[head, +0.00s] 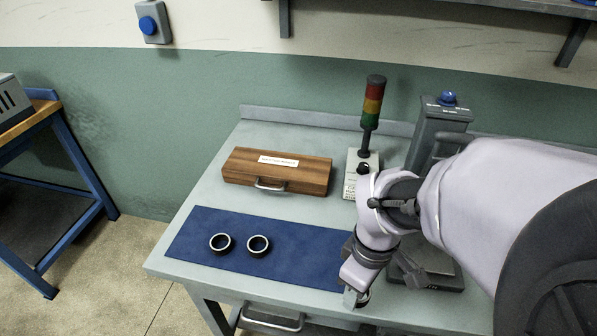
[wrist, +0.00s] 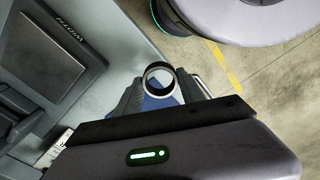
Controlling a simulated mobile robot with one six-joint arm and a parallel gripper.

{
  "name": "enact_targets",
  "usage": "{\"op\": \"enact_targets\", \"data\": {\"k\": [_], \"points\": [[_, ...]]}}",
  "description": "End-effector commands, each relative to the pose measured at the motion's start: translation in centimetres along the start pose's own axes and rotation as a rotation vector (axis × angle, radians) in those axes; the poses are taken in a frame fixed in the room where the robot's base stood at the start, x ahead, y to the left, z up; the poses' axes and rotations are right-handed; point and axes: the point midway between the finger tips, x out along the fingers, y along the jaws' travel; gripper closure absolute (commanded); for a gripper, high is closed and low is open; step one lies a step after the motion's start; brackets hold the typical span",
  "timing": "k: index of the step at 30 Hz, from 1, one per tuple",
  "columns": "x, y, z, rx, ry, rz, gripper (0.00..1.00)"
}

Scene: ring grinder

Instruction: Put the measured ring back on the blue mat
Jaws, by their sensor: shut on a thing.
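My gripper (head: 354,297) is shut on a dark ring with a bright rim (wrist: 159,78). The ring sits between the two fingertips (wrist: 160,88) in the wrist view. In the head view it shows only partly, beside the fingers (head: 364,299). The gripper is at the right end of the blue mat (head: 310,245), near the table's front edge. Its height above the surface is hard to tell. Two other dark rings lie side by side on the left half of the mat, a left one (head: 220,243) and a right one (head: 258,246). My arm hides the mat's right end.
A wooden case (head: 310,177) lies behind the mat. A signal tower (head: 372,110) and a grey measuring device (head: 436,130) stand to its right, the device partly behind my arm. The mat is bare between the right ring and my gripper.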

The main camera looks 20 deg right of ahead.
Motion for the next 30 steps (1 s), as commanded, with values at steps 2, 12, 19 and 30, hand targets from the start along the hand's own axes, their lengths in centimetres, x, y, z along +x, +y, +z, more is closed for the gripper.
{"op": "enact_targets", "data": {"k": [2, 12, 19, 30], "points": [[-1.9, 0.4, -0.6, -0.002, -0.008, -0.01, 1.0], [0.3, 3.8, -5.5, -0.001, -0.001, -0.002, 1.0], [1.0, 6.5, -9.5, 0.001, -0.003, -0.004, 1.0], [4.6, 7.2, -10.5, 0.001, -0.003, -0.005, 1.0]]}}
